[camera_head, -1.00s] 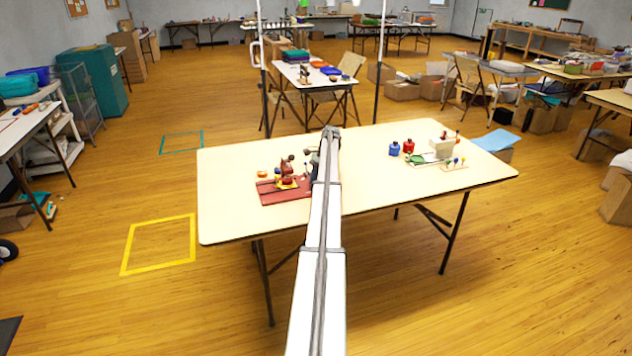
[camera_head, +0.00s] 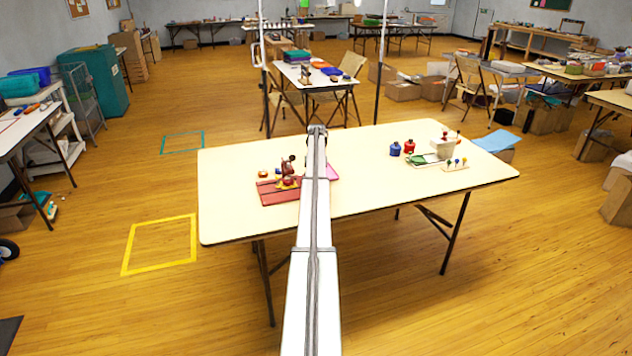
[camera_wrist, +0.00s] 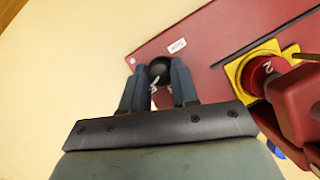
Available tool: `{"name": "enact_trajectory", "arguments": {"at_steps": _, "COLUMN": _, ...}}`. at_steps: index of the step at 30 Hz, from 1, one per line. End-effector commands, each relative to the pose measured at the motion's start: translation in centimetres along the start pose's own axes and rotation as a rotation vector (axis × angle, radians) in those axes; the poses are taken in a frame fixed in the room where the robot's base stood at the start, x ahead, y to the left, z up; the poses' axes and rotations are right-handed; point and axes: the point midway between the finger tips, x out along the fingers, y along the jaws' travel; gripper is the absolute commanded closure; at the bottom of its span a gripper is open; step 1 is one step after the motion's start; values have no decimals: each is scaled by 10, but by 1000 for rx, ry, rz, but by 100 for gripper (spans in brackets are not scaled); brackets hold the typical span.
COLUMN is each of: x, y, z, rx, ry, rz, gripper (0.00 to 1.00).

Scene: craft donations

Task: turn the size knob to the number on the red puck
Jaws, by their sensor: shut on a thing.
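The size knob (camera_wrist: 160,68) is dark and round, near the end of a red base board (camera_wrist: 205,33) in the wrist view. My gripper (camera_wrist: 160,78) has its two fingers closed on the sides of the knob. A pale mark shows on the knob's near side; pale marks beside it are partly hidden by the fingers, and I cannot read them. A red puck (camera_wrist: 262,70) with a "2" on top sits in a yellow holder (camera_wrist: 236,74) to the right. In the head view the red board (camera_head: 270,196) is on the table; my arm hides the gripper and knob.
A dark red press (camera_head: 287,171) stands on the board, close to the right of my gripper in the wrist view. A small orange-red piece (camera_head: 263,173) lies behind the board. The table's (camera_head: 230,215) left end is clear.

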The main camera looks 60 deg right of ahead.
Motion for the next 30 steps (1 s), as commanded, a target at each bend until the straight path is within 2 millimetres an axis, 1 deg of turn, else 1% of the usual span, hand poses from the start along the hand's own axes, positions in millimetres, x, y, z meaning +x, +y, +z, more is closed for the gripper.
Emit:
{"name": "enact_trajectory", "arguments": {"at_steps": 9, "x": 0, "y": -1, "z": 0, "rx": -98, "ry": 2, "rz": 40, "gripper": 100}}
{"name": "enact_trajectory", "arguments": {"at_steps": 24, "x": 0, "y": 0, "z": 0, "rx": -113, "ry": 2, "rz": 47, "gripper": 100}}
{"name": "enact_trajectory", "arguments": {"at_steps": 25, "x": 0, "y": 0, "z": 0, "rx": -113, "ry": 2, "rz": 47, "gripper": 70}}
{"name": "enact_trajectory", "arguments": {"at_steps": 30, "x": 0, "y": 0, "z": 0, "rx": -113, "ry": 2, "rz": 47, "gripper": 54}}
